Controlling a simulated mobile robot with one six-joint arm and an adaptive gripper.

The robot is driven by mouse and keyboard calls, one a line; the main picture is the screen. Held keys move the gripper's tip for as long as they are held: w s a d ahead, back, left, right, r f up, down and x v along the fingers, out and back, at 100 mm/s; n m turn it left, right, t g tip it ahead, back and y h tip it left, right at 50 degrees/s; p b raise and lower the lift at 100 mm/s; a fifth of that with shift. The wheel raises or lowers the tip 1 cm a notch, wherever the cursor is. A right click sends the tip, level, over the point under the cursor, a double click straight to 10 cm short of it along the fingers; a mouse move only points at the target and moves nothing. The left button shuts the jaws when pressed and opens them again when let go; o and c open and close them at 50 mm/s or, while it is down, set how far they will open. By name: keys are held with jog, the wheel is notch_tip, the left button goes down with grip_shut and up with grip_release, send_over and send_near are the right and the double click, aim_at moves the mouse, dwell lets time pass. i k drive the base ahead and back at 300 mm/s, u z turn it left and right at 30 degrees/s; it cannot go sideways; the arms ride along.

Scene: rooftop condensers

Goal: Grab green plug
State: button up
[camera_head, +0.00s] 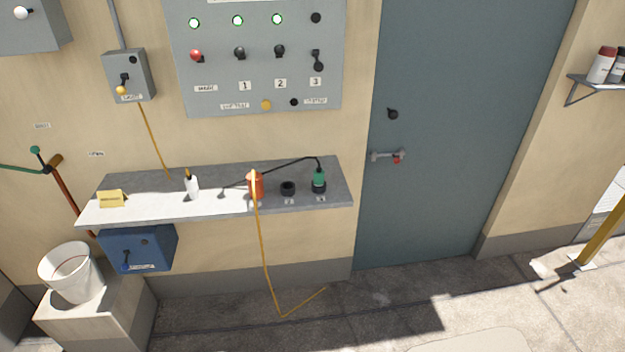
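The green plug (319,176) stands upright at the right end of the grey shelf (235,208). It appears seated in or on a dark round socket (319,188). A black cable (290,165) arches from its top and runs left along the shelf. An orange-red plug or cylinder (256,186) stands to its left, with a yellow cable (263,240) hanging from it to the floor. An empty-looking dark socket (288,188) sits between the two. My gripper is not in view.
A white bottle (192,186) and a yellow card (111,198) stand on the shelf's left part. A switch panel (255,60) is on the wall above. A blue box (138,248) and white bucket (70,272) are lower left. The floor before the door (460,120) is mostly clear.

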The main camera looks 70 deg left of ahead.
aim_at(318, 174)
jog(key=u, duration=0.25)
jog(key=i, duration=0.65)
jog(key=u, duration=0.8)
jog(key=i, duration=0.55)
jog(key=u, duration=0.75)
jog(key=i, duration=0.45)
jog(key=u, duration=0.3)
jog(key=k, duration=0.9)
jog(key=u, duration=0.2)
jog(key=i, duration=0.2)
jog(key=z, duration=0.05)
